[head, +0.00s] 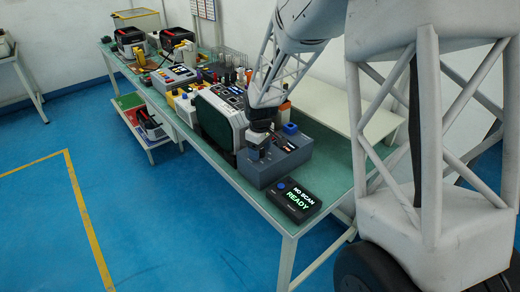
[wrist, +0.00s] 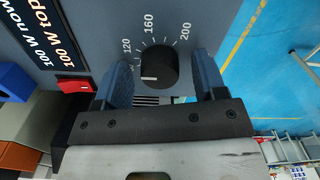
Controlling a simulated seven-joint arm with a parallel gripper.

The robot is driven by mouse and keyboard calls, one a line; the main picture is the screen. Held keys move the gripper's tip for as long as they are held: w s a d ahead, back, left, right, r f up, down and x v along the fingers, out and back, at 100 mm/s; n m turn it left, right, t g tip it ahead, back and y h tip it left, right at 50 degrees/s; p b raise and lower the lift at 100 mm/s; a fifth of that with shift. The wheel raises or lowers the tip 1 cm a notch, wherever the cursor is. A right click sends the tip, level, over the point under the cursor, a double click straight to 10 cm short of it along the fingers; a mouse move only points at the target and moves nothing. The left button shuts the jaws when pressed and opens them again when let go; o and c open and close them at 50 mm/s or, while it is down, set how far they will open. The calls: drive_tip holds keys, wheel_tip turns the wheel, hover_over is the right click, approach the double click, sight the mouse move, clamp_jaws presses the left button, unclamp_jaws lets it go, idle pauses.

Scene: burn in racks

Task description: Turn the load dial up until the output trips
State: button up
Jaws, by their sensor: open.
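The load dial (wrist: 158,65) is a round black knob on a blue-grey panel, seen in the wrist view. Scale marks 120, 160 and 200 show around it; lower numbers are partly hidden by a finger. A white mark on the knob sits at its lower left, below the 120. My gripper (wrist: 162,68) is open, with one blue finger on each side of the knob; I cannot tell whether they touch it. In the head view my gripper (head: 258,138) is over the blue-grey load box (head: 290,160), and the dial is hidden there.
A black box (head: 295,200) reading "NO SCAN READY" stands near the front edge of the green bench (head: 318,166). A dark-green-faced unit (head: 215,120) stands close to the load box.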

drive_tip(key=c, duration=0.9)
drive_tip(key=shift+m, duration=2.4)
drive_tip(key=o, duration=0.9)
